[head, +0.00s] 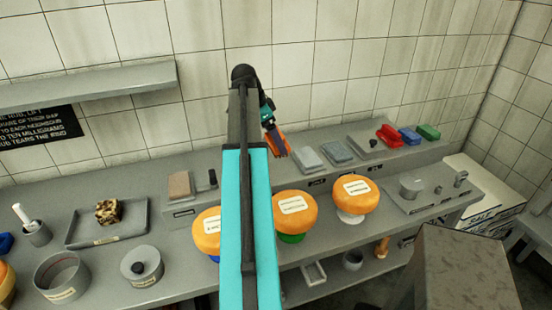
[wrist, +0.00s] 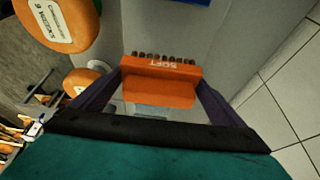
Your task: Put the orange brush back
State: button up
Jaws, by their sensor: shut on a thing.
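My gripper (head: 280,148) is shut on the orange brush (head: 274,138), held above the raised back ledge (head: 460,148). In the wrist view the brush (wrist: 160,92) lies crosswise between the two dark fingers of my gripper (wrist: 162,88). Its face reads "SOFT" and its dark bristles point away from my wrist. On the right part of the ledge sit a red brush-like block (head: 390,136), a blue one (head: 409,136) and a green one (head: 428,131). My arm hides part of the ledge and counter.
Grey slabs (head: 308,157) lie on the ledge just right of the brush. Orange cheese wheels (head: 296,209) stand in front of the ledge. A tray (head: 108,235) with a mottled piece is at the left. A wall shelf (head: 85,83) juts out at upper left.

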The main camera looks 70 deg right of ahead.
jog(key=shift+f+p, duration=0.7)
jog(key=shift+f, duration=1.6)
jog(key=shift+f, duration=0.15)
jog(key=shift+f+p, duration=0.65)
jog(key=shift+f, duration=1.1)
jog(key=shift+f, duration=0.15)
jog(key=o, duration=0.7)
jog(key=b+v, duration=0.3)
jog(key=v, duration=0.9)
jog(key=shift+r, duration=0.2)
